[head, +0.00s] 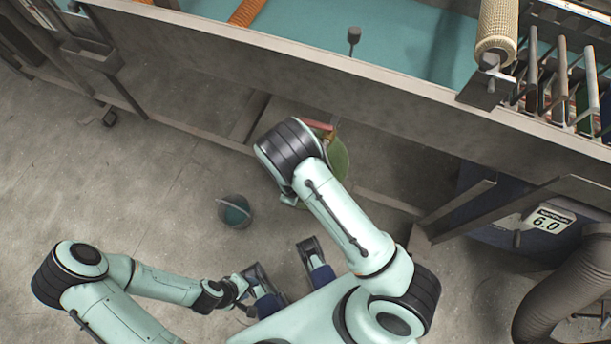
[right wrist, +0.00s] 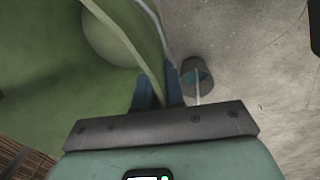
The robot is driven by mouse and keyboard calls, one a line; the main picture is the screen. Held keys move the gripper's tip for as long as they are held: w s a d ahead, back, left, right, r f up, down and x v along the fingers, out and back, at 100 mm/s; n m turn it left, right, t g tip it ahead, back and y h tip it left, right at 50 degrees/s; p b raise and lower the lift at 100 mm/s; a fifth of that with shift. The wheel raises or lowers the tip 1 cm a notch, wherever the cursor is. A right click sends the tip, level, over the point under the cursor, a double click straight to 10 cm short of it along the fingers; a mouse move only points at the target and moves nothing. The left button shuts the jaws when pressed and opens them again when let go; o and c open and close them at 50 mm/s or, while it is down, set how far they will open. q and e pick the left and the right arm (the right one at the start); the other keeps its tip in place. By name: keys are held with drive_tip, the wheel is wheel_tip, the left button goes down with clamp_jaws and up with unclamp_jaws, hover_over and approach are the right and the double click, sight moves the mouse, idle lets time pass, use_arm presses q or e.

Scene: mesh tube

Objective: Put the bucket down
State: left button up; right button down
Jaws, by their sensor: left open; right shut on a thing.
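A green bucket (head: 338,160) shows partly in the head view, under my right arm and near the long table frame. Whether the bucket's bottom touches the floor cannot be told. My left gripper (head: 292,280) is open and empty, low in the head view, with its blue-tipped fingers well apart.
A small grey bucket (head: 235,210) with a teal inside stands on the floor left of the green one. The table frame (head: 290,55) runs across the back. A dark blue drum (head: 495,235) and a ribbed hose (head: 565,285) are at right.

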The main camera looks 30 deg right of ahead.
drive_tip(key=s+d, duration=0.2)
drive_tip(key=shift+s+d, duration=0.15)
drive_tip(key=shift+s, duration=0.15)
drive_tip(key=shift+d+f, duration=0.1)
drive_tip(key=shift+f+b, duration=0.45)
drive_tip(key=shift+f, duration=1.3)
drive_tip(key=c, duration=1.2)
unclamp_jaws()
drive_tip(key=shift+c, duration=0.2)
